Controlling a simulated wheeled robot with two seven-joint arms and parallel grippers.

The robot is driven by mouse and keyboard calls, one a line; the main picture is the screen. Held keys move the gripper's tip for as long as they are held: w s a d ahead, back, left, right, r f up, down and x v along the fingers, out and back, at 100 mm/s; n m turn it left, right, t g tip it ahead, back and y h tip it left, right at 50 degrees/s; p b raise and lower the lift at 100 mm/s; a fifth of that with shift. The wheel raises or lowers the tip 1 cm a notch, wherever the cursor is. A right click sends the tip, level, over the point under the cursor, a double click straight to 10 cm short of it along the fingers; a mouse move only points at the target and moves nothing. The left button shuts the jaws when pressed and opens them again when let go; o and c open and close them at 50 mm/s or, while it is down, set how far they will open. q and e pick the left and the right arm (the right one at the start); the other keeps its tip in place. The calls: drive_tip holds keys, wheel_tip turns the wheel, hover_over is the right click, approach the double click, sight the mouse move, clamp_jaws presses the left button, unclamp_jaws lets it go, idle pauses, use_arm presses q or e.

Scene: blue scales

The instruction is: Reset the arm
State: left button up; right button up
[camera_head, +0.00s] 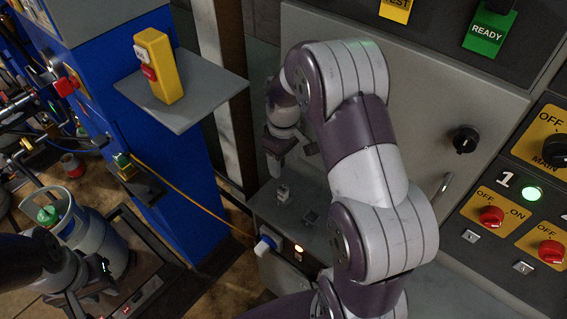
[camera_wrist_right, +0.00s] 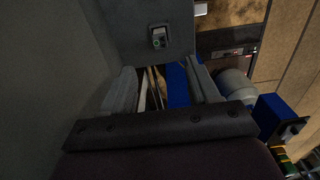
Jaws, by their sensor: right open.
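My right arm (camera_head: 368,170) is bent through the middle of the head view, in front of the grey control cabinet (camera_head: 405,95). My right gripper (camera_head: 290,163) points down above a grey ledge (camera_head: 325,235). In the right wrist view its two fingers stand apart with nothing held between them (camera_wrist_right: 163,85). My left gripper (camera_head: 90,287) is at the lower left, in front of a grey gas cylinder (camera_head: 95,240). It is dark and partly cut off by the frame edge, so its jaw state is unclear.
A yellow button box (camera_head: 160,66) stands on a grey shelf (camera_head: 205,100) beside a blue column (camera_head: 175,160). Red switches (camera_head: 491,216) and a black knob (camera_head: 465,139) are on the right. A small switch (camera_wrist_right: 158,38) is ahead of my right gripper in the wrist view.

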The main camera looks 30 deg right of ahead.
idle(0.6)
drive_tip(key=s+a+r+m, duration=0.1)
drive_tip(key=s+a+m, duration=0.1)
drive_tip(key=s+a, duration=0.2)
drive_tip(key=s+a+r+m+t, duration=0.1)
drive_tip(key=s+a, duration=0.3)
drive_tip(key=s, duration=0.5)
drive_tip(key=shift+s+a+r+m, duration=0.2)
drive_tip(key=shift+s+r+m, duration=0.15)
drive_tip(key=shift+r+m, duration=0.4)
drive_tip(key=shift+w, duration=0.15)
drive_tip(key=shift+c, duration=0.3)
